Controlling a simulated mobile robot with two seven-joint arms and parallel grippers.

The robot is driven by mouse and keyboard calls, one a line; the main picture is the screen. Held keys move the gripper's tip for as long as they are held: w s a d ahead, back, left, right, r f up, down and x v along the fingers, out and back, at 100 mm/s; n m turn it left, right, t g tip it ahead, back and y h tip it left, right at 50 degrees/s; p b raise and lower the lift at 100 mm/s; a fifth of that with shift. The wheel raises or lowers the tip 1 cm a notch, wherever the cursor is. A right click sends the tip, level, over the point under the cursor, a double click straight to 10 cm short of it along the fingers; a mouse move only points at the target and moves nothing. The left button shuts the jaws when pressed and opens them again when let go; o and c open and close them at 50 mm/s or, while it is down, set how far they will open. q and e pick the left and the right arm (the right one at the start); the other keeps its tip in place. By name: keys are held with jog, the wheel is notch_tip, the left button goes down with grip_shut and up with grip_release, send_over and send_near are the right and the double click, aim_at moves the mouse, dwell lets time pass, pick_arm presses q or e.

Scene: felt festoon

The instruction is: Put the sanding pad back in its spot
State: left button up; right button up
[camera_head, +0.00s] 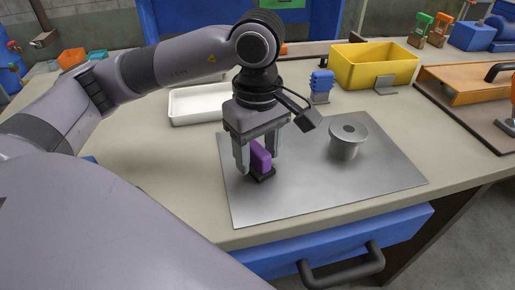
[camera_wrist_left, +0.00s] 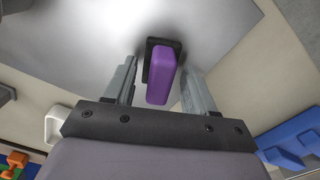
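The sanding pad (camera_head: 261,156), a purple grip on a dark base, sits on the metal sheet (camera_head: 310,195) near its left side. It also shows in the left wrist view (camera_wrist_left: 163,75). My left gripper (camera_head: 259,165) points down over the pad, with one finger on each side of it. In the left wrist view the gripper (camera_wrist_left: 159,68) is open, with gaps between the fingers and the purple grip. My right gripper is not in view. I cannot tell which place is the pad's spot.
A grey flanged cylinder (camera_head: 346,145) stands on the sheet to the right. Behind are a white tray (camera_head: 196,112), a blue object on a small stand (camera_head: 321,87), a metal bracket (camera_head: 385,85) and a yellow bin (camera_head: 372,72). An orange-topped board (camera_head: 466,82) lies at right.

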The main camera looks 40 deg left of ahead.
aim_at(257, 148)
pick_arm(q)
jog(key=shift+r, duration=0.1)
jog(key=shift+r+p, duration=0.25)
jog(key=shift+p, duration=0.05)
notch_tip(257, 148, up, 12)
jog(key=p, duration=0.2)
jog(key=shift+f, duration=0.15)
dwell(0.4)
